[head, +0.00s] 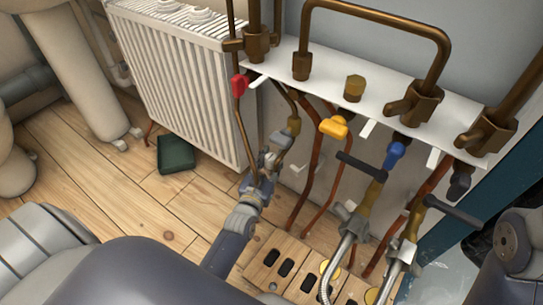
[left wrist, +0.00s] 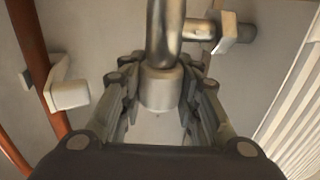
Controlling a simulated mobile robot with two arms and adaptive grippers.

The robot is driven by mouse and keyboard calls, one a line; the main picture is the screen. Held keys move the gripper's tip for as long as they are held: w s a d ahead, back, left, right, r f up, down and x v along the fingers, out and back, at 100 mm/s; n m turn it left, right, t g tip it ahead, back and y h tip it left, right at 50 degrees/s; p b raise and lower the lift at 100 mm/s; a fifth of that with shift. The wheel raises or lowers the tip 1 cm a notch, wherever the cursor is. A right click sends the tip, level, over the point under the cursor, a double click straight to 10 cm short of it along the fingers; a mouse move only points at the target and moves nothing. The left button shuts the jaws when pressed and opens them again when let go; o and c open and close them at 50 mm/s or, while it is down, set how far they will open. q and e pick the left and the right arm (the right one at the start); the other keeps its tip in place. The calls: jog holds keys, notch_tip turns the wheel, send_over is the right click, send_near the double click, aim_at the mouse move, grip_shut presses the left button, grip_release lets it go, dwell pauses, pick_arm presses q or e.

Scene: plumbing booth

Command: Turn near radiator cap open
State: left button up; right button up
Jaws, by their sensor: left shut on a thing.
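The white ribbed radiator (head: 180,85) stands at the back left, and its edge shows at the right of the left wrist view (left wrist: 300,100). A grey metal fitting with a rounded end cap (left wrist: 160,90) fills the middle of the left wrist view; I take it for the near radiator cap. It also shows small in the head view (head: 281,141), beside the radiator's lower right corner. My left gripper (head: 266,163) reaches it from below. Its fingers (left wrist: 160,110) are closed around the cap's sides. My right gripper is out of the picture.
Copper pipes (head: 313,180) run close on the gripper's right. A dark green box (head: 176,154) lies on the wooden floor (head: 110,180), which is otherwise mostly open at left.

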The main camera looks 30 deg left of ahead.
pick_arm(q)
jog(key=shift+a+r, duration=0.1)
jog(key=shift+a, duration=0.05)
jog(key=o, duration=1.1)
